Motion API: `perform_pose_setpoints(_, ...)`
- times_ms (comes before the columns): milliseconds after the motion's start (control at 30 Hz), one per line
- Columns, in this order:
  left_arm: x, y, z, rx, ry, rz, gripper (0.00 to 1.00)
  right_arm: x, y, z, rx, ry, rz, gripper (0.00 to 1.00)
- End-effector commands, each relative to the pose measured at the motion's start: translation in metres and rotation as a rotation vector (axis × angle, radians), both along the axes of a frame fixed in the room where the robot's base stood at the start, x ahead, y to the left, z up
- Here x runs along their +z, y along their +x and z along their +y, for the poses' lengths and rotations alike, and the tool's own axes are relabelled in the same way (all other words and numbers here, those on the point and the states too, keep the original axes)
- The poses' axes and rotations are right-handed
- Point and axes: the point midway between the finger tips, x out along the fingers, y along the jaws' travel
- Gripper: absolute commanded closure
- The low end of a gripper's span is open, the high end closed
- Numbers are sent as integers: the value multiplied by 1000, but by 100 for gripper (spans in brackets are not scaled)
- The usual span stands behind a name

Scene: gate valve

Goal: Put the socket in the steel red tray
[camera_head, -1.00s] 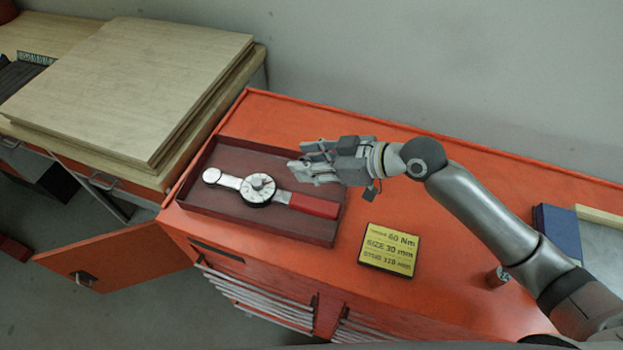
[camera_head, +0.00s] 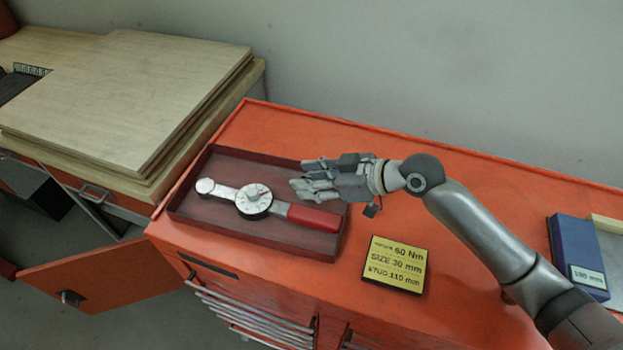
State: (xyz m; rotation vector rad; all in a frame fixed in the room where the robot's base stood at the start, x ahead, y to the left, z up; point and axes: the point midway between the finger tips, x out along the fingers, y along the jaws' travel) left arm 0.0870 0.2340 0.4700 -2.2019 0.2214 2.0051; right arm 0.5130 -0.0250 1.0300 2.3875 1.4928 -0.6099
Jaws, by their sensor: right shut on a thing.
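The steel red tray (camera_head: 297,251) is a shallow dark red tray on the orange cabinet top. A torque wrench (camera_head: 253,201) with a round dial and red handle lies in it. My right gripper (camera_head: 302,178) is over the tray's back right part, fingers pointing left. It is shut on the socket, which is mostly hidden between the grey fingers and hard to tell from them. The gripper appears above the tray, though its exact height cannot be told. My left gripper is not in view.
A yellow sign (camera_head: 396,265) lies on the orange cabinet (camera_head: 300,120) right of the tray. A blue box (camera_head: 577,255) stands at the far right. Stacked wooden boards (camera_head: 125,95) are at the left, and an orange door (camera_head: 100,278) hangs open below.

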Motion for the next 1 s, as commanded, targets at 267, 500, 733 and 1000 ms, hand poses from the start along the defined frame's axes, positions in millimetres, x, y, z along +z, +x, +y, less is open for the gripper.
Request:
perform_pose_setpoints(267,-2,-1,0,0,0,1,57,-2,0,0,0,-1,0,55)
perform_pose_setpoints(500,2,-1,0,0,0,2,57,2,0,0,0,0,0,55)
perform_pose_setpoints(733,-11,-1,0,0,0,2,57,14,-14,-29,0,-6,-2,55)
perform_pose_setpoints(1000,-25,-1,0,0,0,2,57,40,-35,-71,0,-5,-1,55)
